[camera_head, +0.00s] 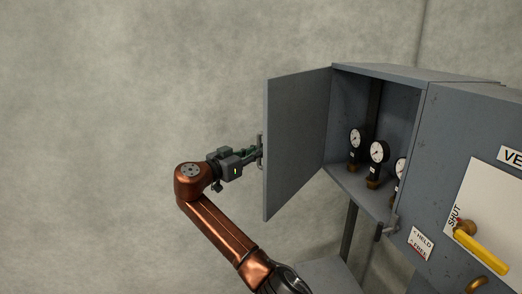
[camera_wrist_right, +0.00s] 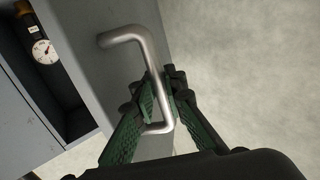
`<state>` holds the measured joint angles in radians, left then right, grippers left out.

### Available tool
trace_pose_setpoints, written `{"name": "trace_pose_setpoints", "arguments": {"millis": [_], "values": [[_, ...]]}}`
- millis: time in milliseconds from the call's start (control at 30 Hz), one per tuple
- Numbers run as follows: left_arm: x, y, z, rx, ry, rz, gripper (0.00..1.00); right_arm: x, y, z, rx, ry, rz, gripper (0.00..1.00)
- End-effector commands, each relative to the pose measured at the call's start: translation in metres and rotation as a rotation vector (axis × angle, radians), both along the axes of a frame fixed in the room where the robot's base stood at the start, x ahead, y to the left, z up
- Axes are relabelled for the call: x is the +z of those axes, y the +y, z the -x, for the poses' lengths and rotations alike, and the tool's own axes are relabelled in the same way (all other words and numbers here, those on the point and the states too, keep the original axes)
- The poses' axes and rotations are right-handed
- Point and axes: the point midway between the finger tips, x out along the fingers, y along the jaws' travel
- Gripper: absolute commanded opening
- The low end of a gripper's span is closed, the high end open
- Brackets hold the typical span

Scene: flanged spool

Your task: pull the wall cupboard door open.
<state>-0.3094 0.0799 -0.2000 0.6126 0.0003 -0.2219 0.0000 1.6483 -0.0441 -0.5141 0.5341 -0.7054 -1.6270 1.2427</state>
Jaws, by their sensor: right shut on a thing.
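The grey wall cupboard (camera_head: 372,72) stands with its door (camera_head: 297,140) swung wide open to the left, and its inside shows. The door handle (camera_head: 261,146) sits near the door's free left edge. In the right wrist view the handle (camera_wrist_right: 149,48) is a bent silver bar. My right gripper (camera_head: 254,154) reaches it from the left, on a copper-coloured arm. In the right wrist view the green-padded fingers (camera_wrist_right: 160,92) are shut around the handle's bar. My left gripper is not in view.
Several dial gauges (camera_head: 378,151) stand inside the cupboard. To the right is a grey panel (camera_head: 455,125) with a yellow lever (camera_head: 482,252) and labels. A bare concrete wall (camera_head: 110,90) fills the left, with free room beside the door.

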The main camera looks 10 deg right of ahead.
Motion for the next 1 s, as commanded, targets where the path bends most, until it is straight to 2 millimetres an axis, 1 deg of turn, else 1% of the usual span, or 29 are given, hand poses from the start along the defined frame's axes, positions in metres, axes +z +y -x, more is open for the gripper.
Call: {"name": "trace_pose_setpoints", "arguments": {"millis": [67, 100, 233, 367, 433, 533, 633, 700, 867, 1000], "values": [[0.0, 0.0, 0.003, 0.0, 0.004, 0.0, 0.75, 0.001, 0.002, 0.0, 0.003, -0.001, -0.001, 0.0], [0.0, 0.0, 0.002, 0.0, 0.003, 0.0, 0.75, 0.001, 0.002, 0.0, 0.003, -0.001, -0.001, 0.11], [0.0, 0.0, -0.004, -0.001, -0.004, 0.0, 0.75, 0.001, 0.002, 0.0, 0.003, -0.001, 0.0, 0.2], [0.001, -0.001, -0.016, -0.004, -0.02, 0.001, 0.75, 0.001, 0.001, 0.0, 0.002, -0.001, 0.0, 0.28], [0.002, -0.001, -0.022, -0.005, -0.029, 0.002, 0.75, 0.001, 0.001, 0.0, 0.001, -0.001, 0.0, 0.28], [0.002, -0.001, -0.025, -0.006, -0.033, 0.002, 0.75, 0.001, 0.0, 0.0, 0.001, -0.001, 0.0, 0.28], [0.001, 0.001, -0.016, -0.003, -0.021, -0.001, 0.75, 0.001, 0.001, 0.001, 0.001, -0.001, 0.0, 0.28], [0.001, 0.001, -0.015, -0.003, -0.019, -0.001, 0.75, 0.001, 0.005, 0.003, 0.002, -0.001, 0.0, 0.28], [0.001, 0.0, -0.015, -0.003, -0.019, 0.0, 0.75, 0.001, 0.022, 0.018, 0.004, -0.002, -0.001, 0.28], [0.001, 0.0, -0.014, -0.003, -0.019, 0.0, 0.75, 0.001, 0.046, 0.037, 0.006, -0.001, -0.001, 0.28]]}}
